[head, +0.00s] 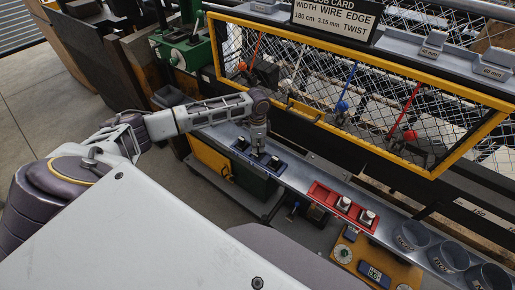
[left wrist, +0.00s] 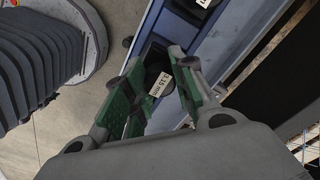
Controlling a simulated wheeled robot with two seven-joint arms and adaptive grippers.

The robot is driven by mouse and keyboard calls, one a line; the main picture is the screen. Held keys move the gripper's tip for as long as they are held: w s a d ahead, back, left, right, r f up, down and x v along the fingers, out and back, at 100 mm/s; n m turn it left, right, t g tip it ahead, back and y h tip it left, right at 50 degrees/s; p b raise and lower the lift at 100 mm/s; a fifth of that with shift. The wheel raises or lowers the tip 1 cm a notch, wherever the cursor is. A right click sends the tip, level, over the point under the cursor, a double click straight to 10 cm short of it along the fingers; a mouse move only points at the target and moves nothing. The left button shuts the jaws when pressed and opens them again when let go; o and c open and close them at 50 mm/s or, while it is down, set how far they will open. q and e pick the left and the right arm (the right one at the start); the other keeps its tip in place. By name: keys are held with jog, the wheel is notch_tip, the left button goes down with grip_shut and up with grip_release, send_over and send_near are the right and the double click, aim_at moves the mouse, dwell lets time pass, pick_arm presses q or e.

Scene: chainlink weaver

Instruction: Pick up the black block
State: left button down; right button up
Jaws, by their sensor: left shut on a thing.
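My left gripper (head: 258,152) reaches down over the blue tray (head: 234,152) on the grey rail. In the left wrist view its green-padded fingers (left wrist: 157,62) are closed around a black block (left wrist: 153,72) with a white "3.15 mm" label. The block still sits in or just above the tray; I cannot tell whether it has lifted. A second black block (left wrist: 190,7) with a white label lies further along the same tray. In the head view the fingers and arm partly hide the held block. My right gripper is not in view.
A red tray (head: 325,194) with two light-topped pieces stands to the right on the rail. Several dark cups (head: 411,236) are further right. A yellow-framed wire mesh panel (head: 375,147) with coloured-handled tools rises behind. A green machine (head: 183,50) is at back left.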

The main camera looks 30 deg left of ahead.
pick_arm(q)
jog(key=s+a+r, duration=0.1)
jog(key=s, duration=1.7)
jog(key=shift+a+b, duration=0.15)
jog(key=shift+b, duration=0.25)
jog(key=shift+n, duration=0.3)
dwell(0.4)
